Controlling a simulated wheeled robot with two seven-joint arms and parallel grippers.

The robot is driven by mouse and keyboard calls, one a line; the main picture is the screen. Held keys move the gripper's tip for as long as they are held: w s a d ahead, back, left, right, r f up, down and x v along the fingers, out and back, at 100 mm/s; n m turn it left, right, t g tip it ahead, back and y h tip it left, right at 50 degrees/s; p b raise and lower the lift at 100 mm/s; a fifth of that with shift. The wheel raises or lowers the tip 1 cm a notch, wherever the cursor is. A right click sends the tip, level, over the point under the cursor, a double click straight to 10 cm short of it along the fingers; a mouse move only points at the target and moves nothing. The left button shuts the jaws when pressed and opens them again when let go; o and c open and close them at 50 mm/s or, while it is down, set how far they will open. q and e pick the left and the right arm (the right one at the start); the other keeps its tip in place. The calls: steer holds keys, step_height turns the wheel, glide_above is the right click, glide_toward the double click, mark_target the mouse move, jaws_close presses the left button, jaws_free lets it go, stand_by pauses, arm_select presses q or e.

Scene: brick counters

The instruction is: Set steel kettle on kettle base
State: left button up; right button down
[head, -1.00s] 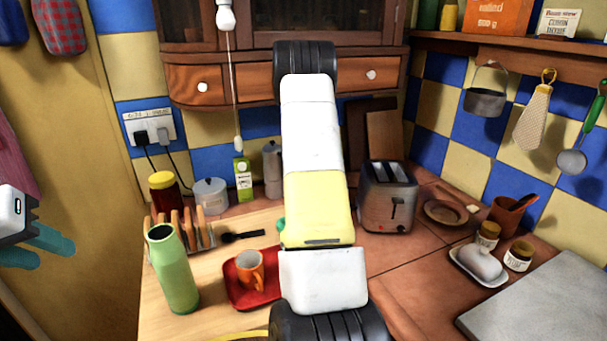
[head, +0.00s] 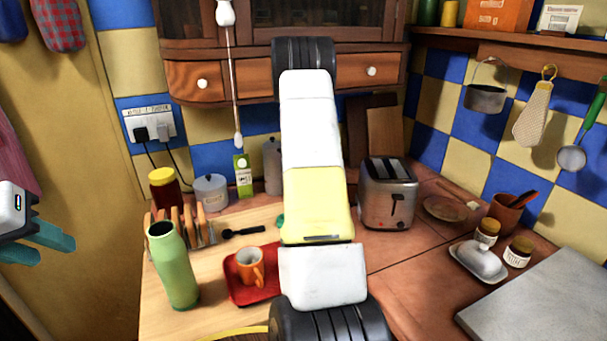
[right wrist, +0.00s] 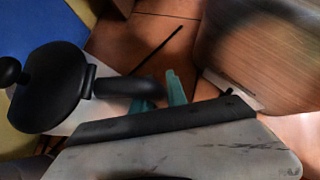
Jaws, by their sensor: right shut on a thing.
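In the right wrist view the kettle shows a round black lid with a knob (right wrist: 50,88) and a black handle (right wrist: 125,87); its pale body is mostly hidden under the lid. My right gripper (right wrist: 160,95) has teal fingers shut on that handle. In the head view my right arm crosses the middle and hides the kettle; a teal bit of the right gripper (head: 281,221) peeks out left of the arm. I cannot make out the kettle base in either view. My left gripper (head: 52,248) is at the far left, open and empty, away from the counter.
A green bottle (head: 173,268), a red tray (head: 237,291) with an orange mug (head: 250,266) and a toast rack (head: 200,232) stand left of my arm. A toaster (head: 387,200) stands close on its right. A butter dish (head: 478,262) is further right. Tiles before the toaster are clear.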

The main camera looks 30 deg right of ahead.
steer(key=shift+f, duration=0.5)
stand_by(0.5)
steer(key=c, duration=1.6)
jaws_free()
steer(key=shift+f, duration=0.1)
steer(key=shift+a, duration=0.1)
steer(key=v, duration=1.1)
